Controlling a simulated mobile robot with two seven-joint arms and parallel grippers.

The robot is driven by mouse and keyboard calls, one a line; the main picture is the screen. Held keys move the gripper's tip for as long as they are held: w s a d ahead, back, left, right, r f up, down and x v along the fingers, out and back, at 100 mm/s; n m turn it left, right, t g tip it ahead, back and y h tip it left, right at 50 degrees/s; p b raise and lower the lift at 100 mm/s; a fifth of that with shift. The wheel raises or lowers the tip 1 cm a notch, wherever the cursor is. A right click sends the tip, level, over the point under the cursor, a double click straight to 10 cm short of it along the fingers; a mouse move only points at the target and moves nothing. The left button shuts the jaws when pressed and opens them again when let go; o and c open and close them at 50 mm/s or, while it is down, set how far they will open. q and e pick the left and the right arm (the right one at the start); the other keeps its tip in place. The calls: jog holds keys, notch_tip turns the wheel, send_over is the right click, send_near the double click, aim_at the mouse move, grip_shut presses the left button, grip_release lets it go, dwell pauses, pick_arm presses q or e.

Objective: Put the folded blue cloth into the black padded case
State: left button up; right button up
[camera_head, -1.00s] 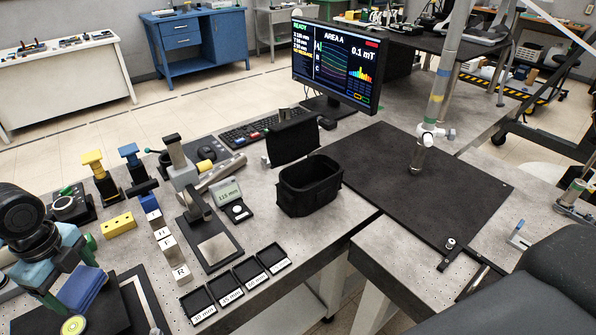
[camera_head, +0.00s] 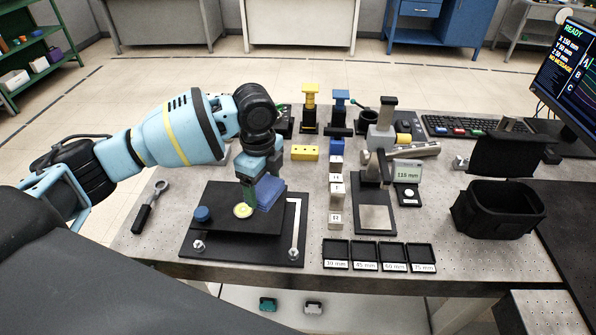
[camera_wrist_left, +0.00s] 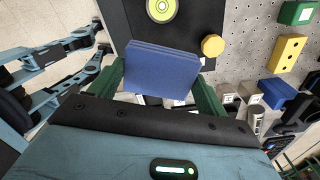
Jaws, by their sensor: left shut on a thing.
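The folded blue cloth (camera_head: 271,191) is in my left gripper (camera_head: 256,192), near the black plate (camera_head: 215,192). In the left wrist view the cloth (camera_wrist_left: 162,72) lies between the green fingers (camera_wrist_left: 160,88), which are shut on it. I cannot tell whether the cloth touches the plate. The black padded case (camera_head: 498,212) stands open at the right of the grey bench, its lid (camera_head: 503,155) raised at the back. The case is well to the right of my left gripper. My right gripper is not in view.
The plate carries a yellow-green disc (camera_head: 243,210) and a blue knob (camera_head: 202,214). White blocks (camera_head: 336,203), a stand with a display (camera_head: 407,173) and black trays (camera_head: 365,255) lie between gripper and case. The monitor (camera_head: 568,80) is behind the case at right.

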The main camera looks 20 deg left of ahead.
aim_at(264, 204)
pick_arm(q)
jog(key=s+n, duration=0.1)
jog(key=n, duration=0.1)
jog(key=s+d+n, duration=0.1)
jog(key=n, duration=0.2)
jog(key=shift+s+d+r, duration=0.1)
jog(key=shift+d+r, duration=0.05)
jog(key=shift+r, duration=0.05)
jog(key=n, duration=0.1)
jog(key=s+n, duration=0.1)
jog(key=n, duration=0.1)
jog(key=s+d+n, duration=0.1)
jog(key=n, duration=0.1)
jog(key=shift+r, duration=0.25)
jog(key=s+n, duration=0.1)
jog(key=n, duration=0.2)
jog(key=s+d+n, duration=0.1)
jog(key=n, duration=0.2)
jog(key=s+n, duration=0.2)
jog(key=n, duration=0.1)
jog(key=shift+d+r, duration=0.2)
jog(key=shift+r, duration=0.2)
jog(key=shift+w, duration=0.1)
